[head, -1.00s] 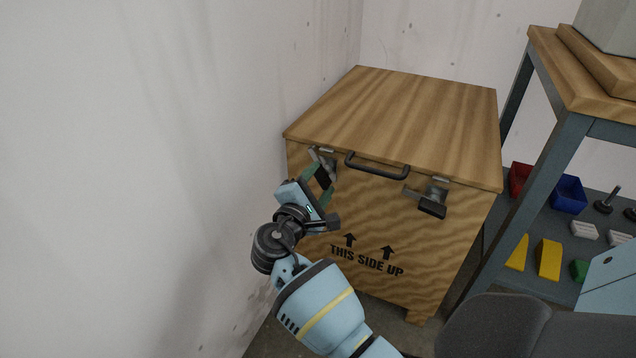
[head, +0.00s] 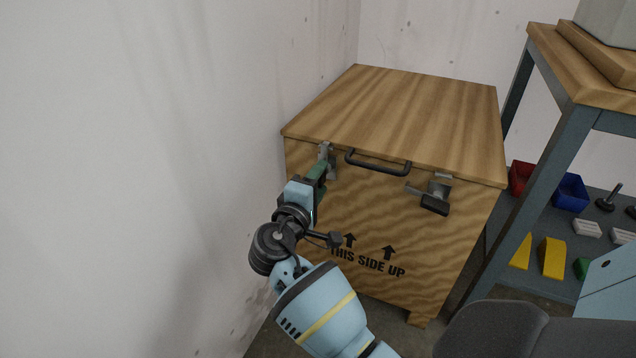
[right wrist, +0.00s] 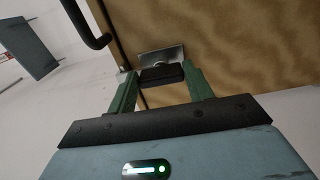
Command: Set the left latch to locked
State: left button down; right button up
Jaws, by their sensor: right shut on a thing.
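The left latch (head: 327,152) is a grey metal fitting with a black grip, on the upper left of the wooden crate's front. My right gripper (head: 319,170) is at it and hides most of its grip in the head view. In the right wrist view the green fingers of my right gripper (right wrist: 163,84) are shut on the latch's black grip (right wrist: 162,73), with its metal plate (right wrist: 163,56) just behind. The right latch (head: 436,196) has a grey plate and a black grip standing out from the crate front. My left gripper is not in view.
The wooden crate (head: 400,105) has its lid down, with a black handle (head: 378,166) between the latches. A wall (head: 150,150) stands close on the left. A workbench (head: 560,70) stands on the right, with bins and blocks on its lower shelf (head: 540,284).

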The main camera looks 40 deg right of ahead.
dwell(0.3)
jog(key=o, duration=1)
jog(key=shift+p+v, duration=1)
jog(key=shift+v, duration=2.95)
